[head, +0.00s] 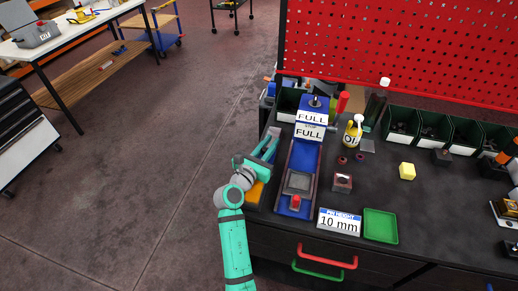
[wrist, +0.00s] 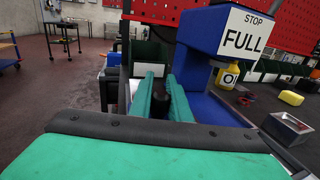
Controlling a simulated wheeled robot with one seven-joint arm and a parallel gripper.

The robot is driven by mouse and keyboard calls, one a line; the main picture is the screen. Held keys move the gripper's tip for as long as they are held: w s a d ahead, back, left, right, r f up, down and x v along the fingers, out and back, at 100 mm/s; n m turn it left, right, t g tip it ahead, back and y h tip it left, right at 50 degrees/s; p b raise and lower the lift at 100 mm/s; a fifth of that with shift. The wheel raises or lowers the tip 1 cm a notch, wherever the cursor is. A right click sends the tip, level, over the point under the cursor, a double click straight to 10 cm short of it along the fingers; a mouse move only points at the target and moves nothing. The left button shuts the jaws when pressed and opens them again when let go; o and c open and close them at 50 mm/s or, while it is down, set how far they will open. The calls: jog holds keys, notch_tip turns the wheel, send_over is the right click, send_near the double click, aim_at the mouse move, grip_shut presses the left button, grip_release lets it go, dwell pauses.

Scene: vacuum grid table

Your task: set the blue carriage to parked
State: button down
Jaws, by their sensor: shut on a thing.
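A long blue slide unit (head: 305,155) stands on the dark bench with two white FULL labels at its far end. In the wrist view a blue block (wrist: 200,28) bears a STOP FULL label (wrist: 242,32). I cannot tell for sure which blue part is the carriage. My gripper (head: 270,145) is at the left side of the slide unit. In the wrist view its teal fingers (wrist: 161,100) are shut on a dark handle (wrist: 159,103), left of the blue block. The fingers hide much of the handle, and its link to the carriage is not visible.
A grey square block (head: 298,182) and a red knob (head: 295,202) sit at the near end of the slide. A 10 mm sign (head: 339,222), a green tray (head: 380,226), a yellow block (head: 407,171) and a yellow bottle (head: 352,135) stand to the right. Green bins line the back.

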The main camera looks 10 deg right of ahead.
aim_at(263, 153)
jog(key=shift+a+r, duration=0.1)
jog(key=shift+a, duration=0.05)
jog(key=c, duration=1.7)
grip_release()
jog(key=shift+o, duration=0.2)
jog(key=v, duration=1)
jog(key=shift+s+a, duration=0.15)
jog(key=shift+s, duration=0.15)
